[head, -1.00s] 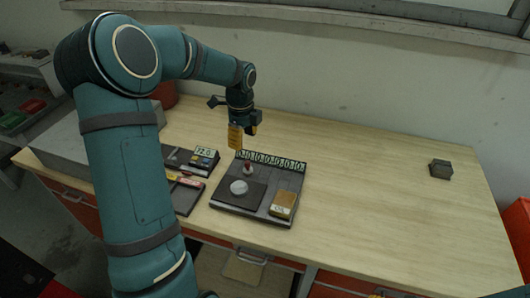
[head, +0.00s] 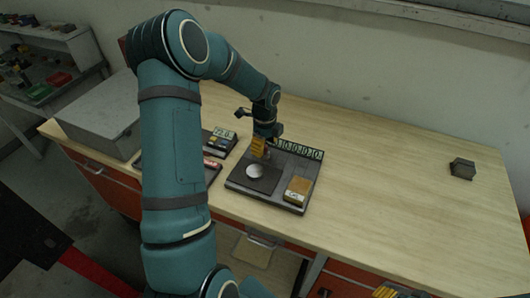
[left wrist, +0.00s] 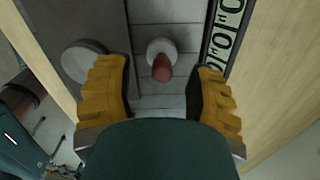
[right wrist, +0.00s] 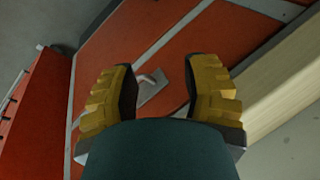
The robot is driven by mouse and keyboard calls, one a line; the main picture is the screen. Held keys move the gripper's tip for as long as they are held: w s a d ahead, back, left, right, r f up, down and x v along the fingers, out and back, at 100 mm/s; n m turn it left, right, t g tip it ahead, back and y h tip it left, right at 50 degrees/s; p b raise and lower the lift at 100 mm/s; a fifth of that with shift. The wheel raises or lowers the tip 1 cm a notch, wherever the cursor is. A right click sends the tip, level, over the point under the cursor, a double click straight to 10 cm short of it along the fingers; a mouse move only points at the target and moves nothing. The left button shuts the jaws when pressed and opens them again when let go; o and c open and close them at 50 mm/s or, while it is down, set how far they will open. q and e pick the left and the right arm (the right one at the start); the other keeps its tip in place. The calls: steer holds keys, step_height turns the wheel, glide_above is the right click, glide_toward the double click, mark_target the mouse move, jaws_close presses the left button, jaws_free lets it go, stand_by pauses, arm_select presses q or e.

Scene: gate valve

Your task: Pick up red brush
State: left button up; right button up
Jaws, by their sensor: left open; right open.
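The red brush, with a dark red handle (left wrist: 162,68) and a pale round base, stands in the left wrist view between my open left fingers, apart from both. My left gripper (left wrist: 165,92) is open above it. In the head view the left gripper (head: 264,148) points down over the back of a dark grey tray (head: 238,178) and largely hides the brush. My right gripper (right wrist: 158,92) is open and empty in front of a red drawer front (right wrist: 150,45). In the head view only its orange fingers show at the bottom edge.
The tray also holds a white round piece (head: 255,171), a brown-topped block (head: 298,188) and a row of numbers (head: 300,150). A second tray with a display card (head: 222,134) is to its left. A dark block (head: 462,168) sits far right; the wooden table between is clear.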

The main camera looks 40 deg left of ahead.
mark_target(265, 146)
arm_select(q)
step_height(265, 146, down, 2)
steer(key=shift+w+f, duration=0.1)
steer(key=shift+f, duration=0.4)
steer(key=shift+f, duration=0.1)
jaws_close()
step_height(265, 146, up, 10)
steer(key=shift+r, duration=0.15)
stand_by(0.7)
